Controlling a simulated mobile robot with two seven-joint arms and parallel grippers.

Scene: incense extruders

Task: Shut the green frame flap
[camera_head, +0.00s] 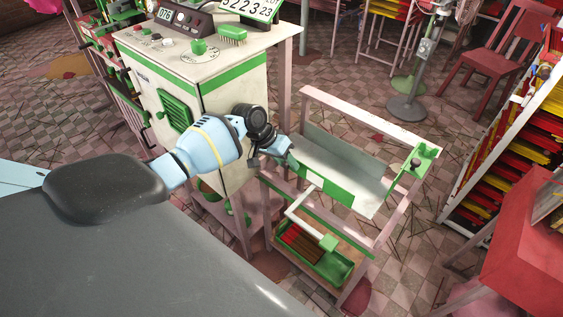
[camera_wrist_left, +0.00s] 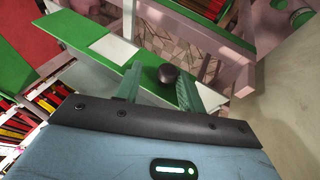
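The green frame flap (camera_head: 339,194) is a long green panel with a white label, along the near side of a metal trough (camera_head: 345,165) on a pale pink frame (camera_head: 345,108). In the left wrist view, the flap (camera_wrist_left: 150,62) crosses the picture and carries a round dark knob (camera_wrist_left: 168,73). My left gripper (camera_head: 290,156) is at the flap's left end. In the left wrist view, its two green fingers (camera_wrist_left: 158,76) are apart, with the knob between them. I cannot tell whether either finger touches it. My right gripper is not in view.
A rack of red and yellow bundles (camera_head: 500,150) stands at right.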

